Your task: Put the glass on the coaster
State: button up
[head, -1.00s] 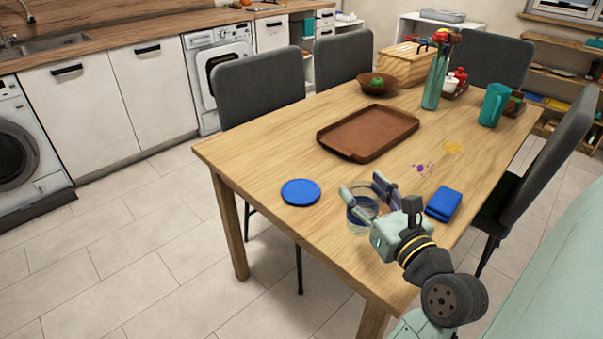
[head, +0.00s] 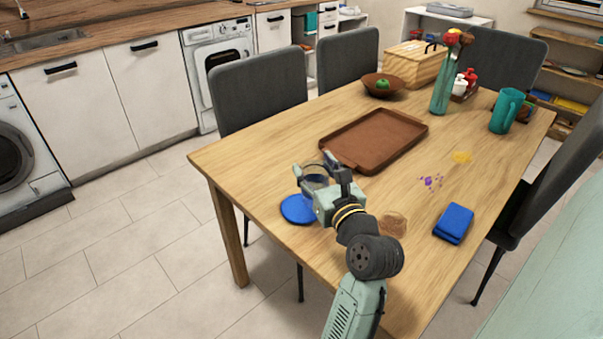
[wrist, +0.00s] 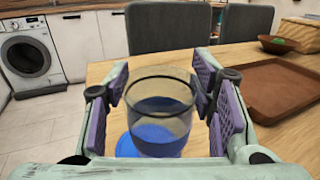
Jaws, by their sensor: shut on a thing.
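The clear glass (head: 316,181) is held upright between the fingers of my gripper (head: 315,167). In the wrist view the glass (wrist: 160,115) stands between the purple finger pads, with a blue tint in its lower part. The round blue coaster (head: 296,210) lies near the table's left front edge, partly hidden by the glass and my gripper. In the wrist view the coaster (wrist: 126,148) shows to the left of and behind the glass base. The glass is over or beside the coaster's right part; whether its base touches anything is hidden.
A brown tray (head: 374,138) lies behind my gripper. A round brown patch (head: 393,223), a folded blue cloth (head: 454,222), purple spots (head: 430,181) and a yellow spill (head: 461,157) are to the right. A teal pitcher (head: 505,111) and a vase (head: 440,92) stand farther back.

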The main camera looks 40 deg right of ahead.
aim_at(304, 167)
jog(key=w, duration=0.3)
jog(key=shift+w+a+f, duration=0.15)
jog(key=shift+w+a, duration=0.2)
jog(key=shift+f, duration=1.75)
jog(key=shift+f, duration=0.1)
jog(key=o, duration=1.7)
jog(key=b+v, duration=0.1)
jog(key=v, duration=1.1)
